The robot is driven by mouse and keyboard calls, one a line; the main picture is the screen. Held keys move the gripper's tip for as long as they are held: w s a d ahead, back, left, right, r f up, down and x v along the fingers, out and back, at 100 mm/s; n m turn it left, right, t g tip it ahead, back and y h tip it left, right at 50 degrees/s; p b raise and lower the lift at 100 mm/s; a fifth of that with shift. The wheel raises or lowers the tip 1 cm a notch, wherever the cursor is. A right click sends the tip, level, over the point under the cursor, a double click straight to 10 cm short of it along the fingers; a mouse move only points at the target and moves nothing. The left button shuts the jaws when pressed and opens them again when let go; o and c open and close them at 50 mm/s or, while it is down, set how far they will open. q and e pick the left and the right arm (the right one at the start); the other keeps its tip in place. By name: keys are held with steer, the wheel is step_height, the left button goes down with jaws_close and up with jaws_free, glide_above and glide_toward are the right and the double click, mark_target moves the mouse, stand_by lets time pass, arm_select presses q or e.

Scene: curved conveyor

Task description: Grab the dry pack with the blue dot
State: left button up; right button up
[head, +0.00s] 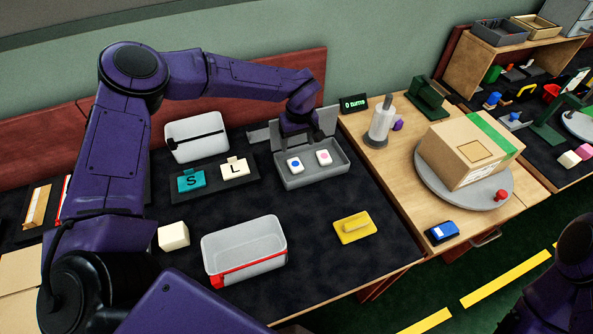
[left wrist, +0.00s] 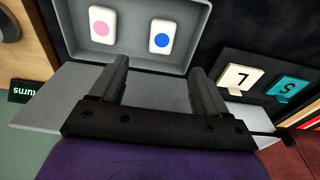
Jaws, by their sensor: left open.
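The white pack with the blue dot (head: 295,165) lies in the left half of an open grey box (head: 312,179). A white pack with a pink dot (head: 324,157) lies beside it on the right. The left wrist view also shows the blue-dot pack (left wrist: 162,37), the pink-dot pack (left wrist: 103,25) and the box (left wrist: 190,66). My left gripper (head: 306,138) is over the box's back edge, by its raised lid. In the left wrist view its two fingers (left wrist: 160,80) are apart with nothing between them, and both packs lie beyond the fingertips.
A teal S tag (head: 191,180) and a cream L tag (head: 235,170) stand left of the box. A clear bin with a red strip (head: 244,249), a yellow block (head: 354,228) and a white cube (head: 173,236) are nearer. A carton (head: 458,150) stands on the right.

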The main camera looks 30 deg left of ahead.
arm_select(q)
steer(key=p, duration=0.1)
glide_above(295, 164)
steer(key=f, duration=0.4)
steer(key=shift+d+f, duration=0.15)
steer(key=shift+d, duration=0.15)
step_height(295, 164, down, 5)
steer(key=shift+a+p, duration=0.15)
steer(key=shift+p, duration=0.9)
steer(key=shift+f, duration=0.5)
steer(key=c, duration=1.1)
